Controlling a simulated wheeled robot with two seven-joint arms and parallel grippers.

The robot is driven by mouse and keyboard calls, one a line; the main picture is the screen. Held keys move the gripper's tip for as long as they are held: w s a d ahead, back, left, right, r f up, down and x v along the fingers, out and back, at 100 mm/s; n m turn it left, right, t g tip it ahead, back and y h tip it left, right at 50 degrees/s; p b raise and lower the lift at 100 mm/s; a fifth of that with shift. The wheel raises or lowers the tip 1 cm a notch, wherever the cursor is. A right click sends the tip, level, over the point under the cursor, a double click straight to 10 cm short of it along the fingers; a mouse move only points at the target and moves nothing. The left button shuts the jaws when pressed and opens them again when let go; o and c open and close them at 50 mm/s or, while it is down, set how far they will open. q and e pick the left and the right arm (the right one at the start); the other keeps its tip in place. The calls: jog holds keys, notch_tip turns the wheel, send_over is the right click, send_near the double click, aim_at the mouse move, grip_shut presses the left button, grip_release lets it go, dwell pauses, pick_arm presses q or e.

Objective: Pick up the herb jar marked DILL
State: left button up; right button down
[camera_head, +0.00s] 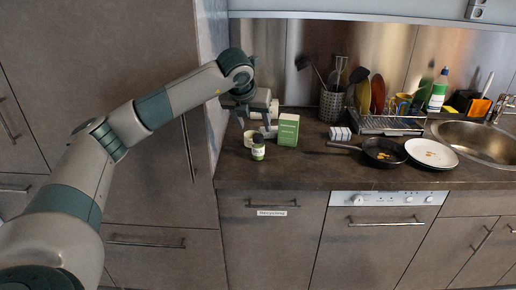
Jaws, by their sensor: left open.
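A small jar (258,152) with a dark lid and a green and white label stands upright near the counter's front edge at the left. Its lettering is too small to read, so I cannot tell if it says DILL. My left gripper (266,129) is open, just above and behind the jar, with its fingers near a green box. I see nothing held in it. My right gripper is not in view.
A green and white box (288,131) stands right of the jar, and a pale round container (249,139) behind it. A black pan (384,151), a white plate (431,153), a dish rack (385,124) and the sink (480,142) are to the right. A tall cabinet (160,150) borders the left.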

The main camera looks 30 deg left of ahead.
aim_at(256, 140)
pick_arm(q)
jog(key=shift+s+a+r+y, duration=0.1)
jog(key=shift+a+r+y, duration=0.2)
jog(key=shift+a, duration=0.35)
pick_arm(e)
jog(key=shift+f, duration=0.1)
pick_arm(q)
jog(key=p+x, duration=0.3)
jog(key=x, duration=0.8)
jog(key=shift+d+f, duration=0.15)
jog(key=shift+f, duration=0.05)
jog(key=shift+w+f, duration=0.2)
jog(key=shift+f, duration=0.25)
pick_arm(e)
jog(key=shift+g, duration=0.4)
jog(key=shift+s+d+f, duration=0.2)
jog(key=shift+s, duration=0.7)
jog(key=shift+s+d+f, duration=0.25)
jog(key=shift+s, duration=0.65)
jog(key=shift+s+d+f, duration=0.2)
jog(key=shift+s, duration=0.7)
pick_arm(q)
jog(key=shift+w+f+p, duration=0.1)
jog(key=shift+p, duration=0.3)
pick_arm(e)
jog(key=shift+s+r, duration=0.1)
